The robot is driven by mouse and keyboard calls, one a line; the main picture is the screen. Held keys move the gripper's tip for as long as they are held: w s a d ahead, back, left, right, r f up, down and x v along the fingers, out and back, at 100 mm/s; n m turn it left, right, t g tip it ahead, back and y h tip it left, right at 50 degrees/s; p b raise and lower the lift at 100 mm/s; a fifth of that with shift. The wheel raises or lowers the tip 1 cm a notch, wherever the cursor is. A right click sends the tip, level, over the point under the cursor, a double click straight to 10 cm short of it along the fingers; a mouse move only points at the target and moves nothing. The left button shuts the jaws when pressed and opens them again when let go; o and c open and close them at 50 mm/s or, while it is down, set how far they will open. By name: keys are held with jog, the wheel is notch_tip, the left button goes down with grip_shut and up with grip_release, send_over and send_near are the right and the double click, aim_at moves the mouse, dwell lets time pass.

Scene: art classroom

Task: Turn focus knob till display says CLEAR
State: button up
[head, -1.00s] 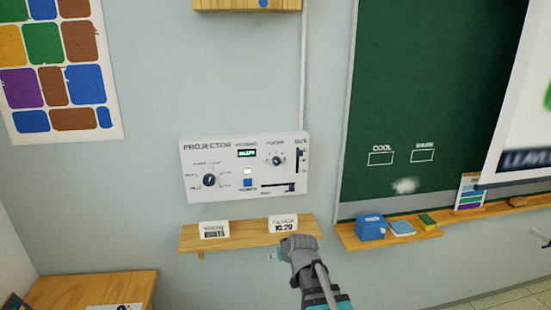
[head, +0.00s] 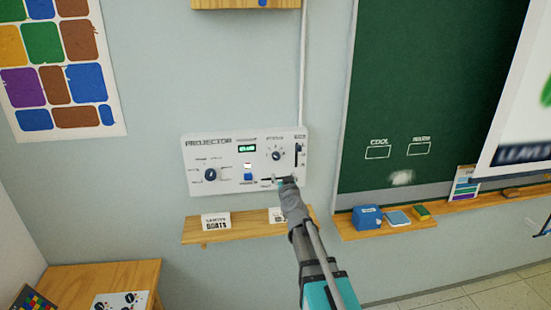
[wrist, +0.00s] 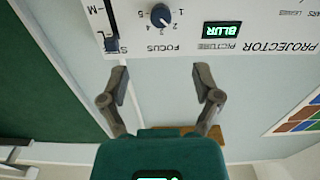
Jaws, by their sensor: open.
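The white projector panel (head: 225,187) is on the wall. Its focus knob (head: 276,156), dark with a white pointer and a numbered dial, sits in the upper right part; it also shows upside down in the wrist view (wrist: 160,17). The green picture display (head: 247,148) reads BLUR in the wrist view (wrist: 222,29). My gripper (head: 287,182) is in front of the panel's lower right, below the focus knob in the head view. In the wrist view its open fingers (wrist: 161,73) are spread, with nothing between them, and the knob lies beyond the tips, about centred.
A vertical slider (head: 299,157) is right of the knob. A second knob (head: 210,174) and a blue button (head: 248,177) are left. A wooden shelf (head: 240,230) with cards is below. The projection screen (head: 520,110) at right shows a blurred picture.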

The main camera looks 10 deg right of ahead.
aim_at(276, 158)
jog(key=shift+w, duration=0.15)
jog(key=w, duration=1.3)
jog(key=shift+w, duration=0.25)
grip_shut()
dwell(0.4)
